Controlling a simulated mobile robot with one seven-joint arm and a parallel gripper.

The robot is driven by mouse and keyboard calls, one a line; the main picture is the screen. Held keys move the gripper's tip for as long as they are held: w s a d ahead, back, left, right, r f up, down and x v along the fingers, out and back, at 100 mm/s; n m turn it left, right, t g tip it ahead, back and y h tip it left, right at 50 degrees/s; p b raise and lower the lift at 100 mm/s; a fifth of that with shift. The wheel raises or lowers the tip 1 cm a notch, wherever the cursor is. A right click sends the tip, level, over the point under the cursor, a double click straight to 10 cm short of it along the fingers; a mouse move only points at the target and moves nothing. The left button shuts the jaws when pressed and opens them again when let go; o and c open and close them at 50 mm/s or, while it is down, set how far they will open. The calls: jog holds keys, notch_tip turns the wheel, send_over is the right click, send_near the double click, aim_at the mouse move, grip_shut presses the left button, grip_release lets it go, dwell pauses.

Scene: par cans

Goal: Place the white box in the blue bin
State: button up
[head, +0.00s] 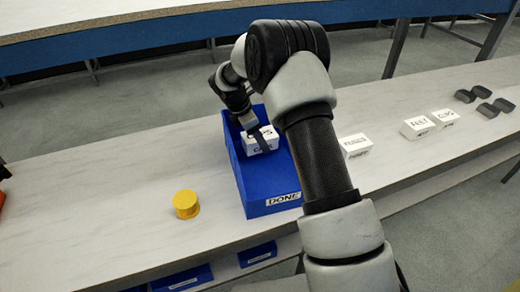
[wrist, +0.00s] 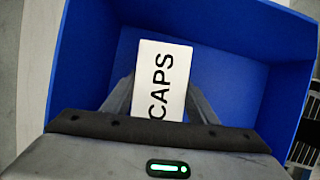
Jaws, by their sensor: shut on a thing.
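A white box (head: 262,144) marked "CAPS" is in my gripper (head: 256,128). The wrist view shows the white box (wrist: 161,80) between the two fingers of my gripper (wrist: 160,98), which is shut on it. The blue bin (head: 270,192) stands on the bench with a "DONE" label on its front. The box is over or within the bin's opening; I cannot tell how far above the floor it is. In the wrist view the walls of the blue bin (wrist: 240,28) surround the box. My arm hides the bin's right side.
A yellow cylinder (head: 186,204) stands left of the bin. Further white boxes, one (head: 355,145) near my arm and others (head: 417,128) farther right, sit on the bench (head: 120,215). Several dark cylinders (head: 484,111) lie at the far right. The bench left of the bin is mostly clear.

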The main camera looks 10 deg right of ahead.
notch_tip(320, 180, down, 4)
jog(key=shift+r+b, duration=0.15)
jog(key=shift+b, duration=0.15)
jog(key=shift+r, duration=0.1)
jog(key=o, duration=1.1)
jog(key=shift+o, duration=0.2)
